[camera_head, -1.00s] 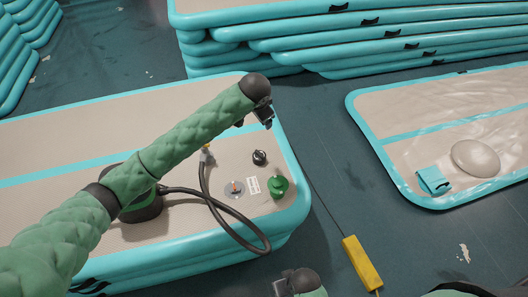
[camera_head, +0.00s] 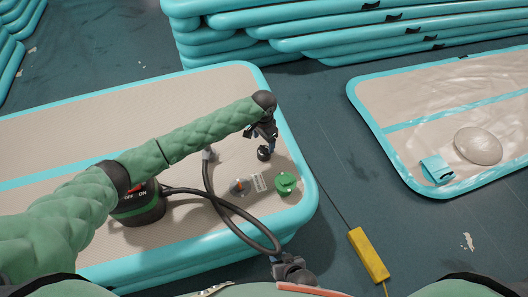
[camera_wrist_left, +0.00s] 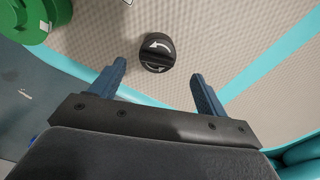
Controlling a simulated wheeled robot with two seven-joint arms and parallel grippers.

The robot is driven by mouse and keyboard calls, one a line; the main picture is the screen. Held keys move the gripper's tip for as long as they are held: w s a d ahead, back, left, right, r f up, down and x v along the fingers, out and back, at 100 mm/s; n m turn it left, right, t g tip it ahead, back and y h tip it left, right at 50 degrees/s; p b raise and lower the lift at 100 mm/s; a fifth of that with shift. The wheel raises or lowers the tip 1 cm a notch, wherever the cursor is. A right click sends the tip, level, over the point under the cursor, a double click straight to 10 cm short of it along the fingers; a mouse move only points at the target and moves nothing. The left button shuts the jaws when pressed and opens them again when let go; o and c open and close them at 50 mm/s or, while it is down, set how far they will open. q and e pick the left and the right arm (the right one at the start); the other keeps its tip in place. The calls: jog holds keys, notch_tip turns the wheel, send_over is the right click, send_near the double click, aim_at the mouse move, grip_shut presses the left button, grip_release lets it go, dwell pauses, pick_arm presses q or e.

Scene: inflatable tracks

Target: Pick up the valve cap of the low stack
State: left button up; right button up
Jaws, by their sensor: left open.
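The valve cap (camera_head: 263,153) is a round black knob on the beige top of the low stack (camera_head: 110,90). In the left wrist view the cap (camera_wrist_left: 157,52) shows white curved arrows and a raised grip bar. My left gripper (camera_head: 264,138) is open, just above the cap. In the left wrist view its two blue fingers (camera_wrist_left: 158,72) stand apart, with the cap between and slightly beyond their tips. Nothing is held. A dark wrist part of my right arm (camera_head: 291,270) shows at the bottom of the head view; its jaws cannot be made out.
A green valve part (camera_head: 286,184), a metal valve opening (camera_head: 239,187) and a white label (camera_head: 260,182) lie near the cap. A dark hose (camera_head: 215,190) loops from the pump (camera_head: 138,205). A yellow box (camera_head: 368,255) lies on the floor.

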aim_at(264, 149)
pick_arm(q)
jog(key=shift+s+d+f, duration=0.1)
jog(key=shift+s+f, duration=0.05)
jog(key=shift+f, duration=2.8)
jog(key=c, duration=1)
